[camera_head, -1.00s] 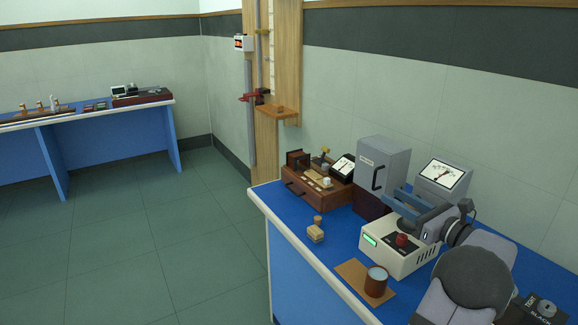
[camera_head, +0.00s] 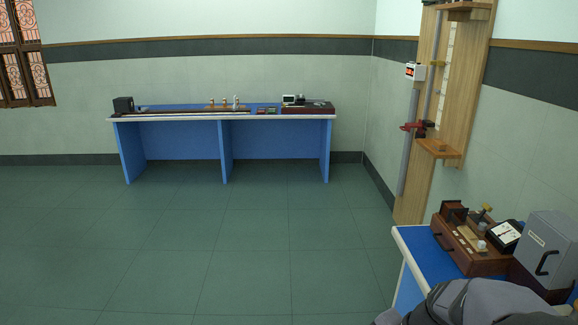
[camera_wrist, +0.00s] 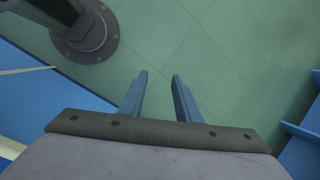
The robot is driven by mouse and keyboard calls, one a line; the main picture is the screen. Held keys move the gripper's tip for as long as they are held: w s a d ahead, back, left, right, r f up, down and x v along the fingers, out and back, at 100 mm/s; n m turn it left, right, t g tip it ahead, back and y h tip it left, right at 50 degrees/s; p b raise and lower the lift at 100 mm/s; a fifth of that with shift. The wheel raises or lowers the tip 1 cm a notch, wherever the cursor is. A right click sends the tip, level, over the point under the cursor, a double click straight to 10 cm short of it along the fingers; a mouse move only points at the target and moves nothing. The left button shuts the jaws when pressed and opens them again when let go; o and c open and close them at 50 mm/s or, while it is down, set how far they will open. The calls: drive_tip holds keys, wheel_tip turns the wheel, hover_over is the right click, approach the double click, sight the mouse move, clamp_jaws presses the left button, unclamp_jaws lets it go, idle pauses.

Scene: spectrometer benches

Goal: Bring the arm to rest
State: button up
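My gripper (camera_wrist: 160,88) shows in the wrist view with its two blue-grey fingers apart and nothing between them. Green floor tiles lie beyond the fingertips. In the head view only a grey part of my arm shows at the bottom right, and the gripper itself is outside that picture.
A blue bench (camera_head: 398,305) at the right bears a brown wooden instrument box (camera_head: 470,252) and a grey cabinet (camera_head: 548,248). A long blue bench (camera_head: 175,141) with instruments stands by the far wall. A wooden wall board (camera_head: 457,100) is at the right. The floor between is clear.

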drive_tip(key=s+a+n+g+h+p, duration=0.1)
drive_tip(key=s+n+h, duration=0.3)
drive_tip(key=s+n, duration=0.4)
drive_tip(key=shift+s+a+n+p, duration=0.25)
drive_tip(key=shift+a+n+p, duration=0.45)
drive_tip(key=shift+n, duration=1.2)
